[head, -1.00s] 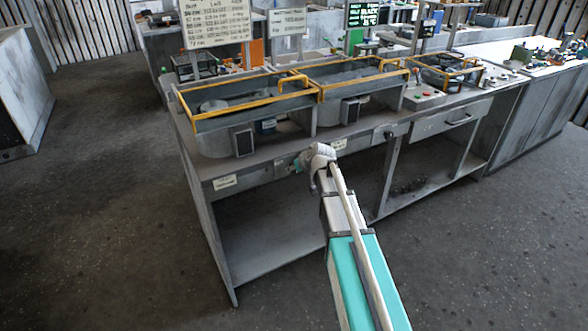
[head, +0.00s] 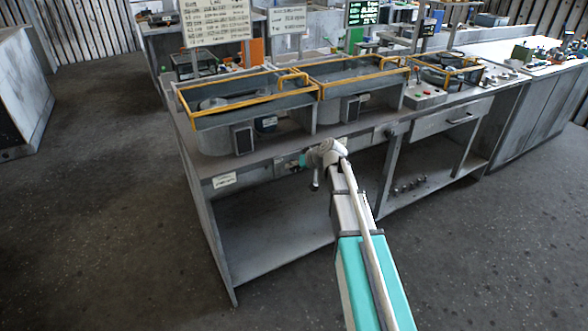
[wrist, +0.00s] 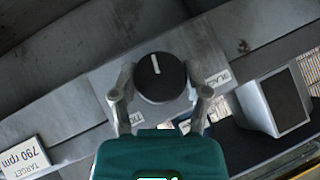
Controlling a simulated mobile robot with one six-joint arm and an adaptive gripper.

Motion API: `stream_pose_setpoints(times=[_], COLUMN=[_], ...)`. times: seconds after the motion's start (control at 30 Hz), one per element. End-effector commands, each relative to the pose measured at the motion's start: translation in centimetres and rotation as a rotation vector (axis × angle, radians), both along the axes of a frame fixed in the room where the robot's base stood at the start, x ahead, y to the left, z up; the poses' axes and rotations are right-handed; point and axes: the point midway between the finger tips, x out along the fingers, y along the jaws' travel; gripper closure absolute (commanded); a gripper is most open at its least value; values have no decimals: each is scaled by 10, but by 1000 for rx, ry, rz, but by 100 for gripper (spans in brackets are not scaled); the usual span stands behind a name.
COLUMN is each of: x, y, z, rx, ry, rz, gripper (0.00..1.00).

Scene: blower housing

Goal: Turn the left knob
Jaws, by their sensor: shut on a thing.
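The left knob (wrist: 160,72) is round and black with a white pointer line, on a grey panel on the bench front in the wrist view. My gripper (wrist: 162,92) has one finger on each side of the knob and is shut on it. The pointer line runs nearly straight up the picture, leaning slightly left. In the head view my gripper (head: 303,161) is at the bench's front edge under the two bins, and the knob is hidden or too small to make out there.
A label reading "TARGET 790 rpm" (wrist: 25,158) shows upside down in the wrist view. Yellow-railed bins (head: 246,98) stand on the bench above. Another round dial (head: 389,134) is farther right on the bench front. The floor in front is clear.

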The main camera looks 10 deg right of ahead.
Motion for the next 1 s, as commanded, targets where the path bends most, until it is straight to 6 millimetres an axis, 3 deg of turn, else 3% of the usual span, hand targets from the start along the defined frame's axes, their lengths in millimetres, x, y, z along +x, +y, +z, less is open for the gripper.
stream_pose_setpoints(times=[0.43, 1.0], x=[0, 0], y=[0, 1], z=[-2, 0], rx=[273, 319], ry=[91, 107], rz=[2, 2], gripper=[88, 88])
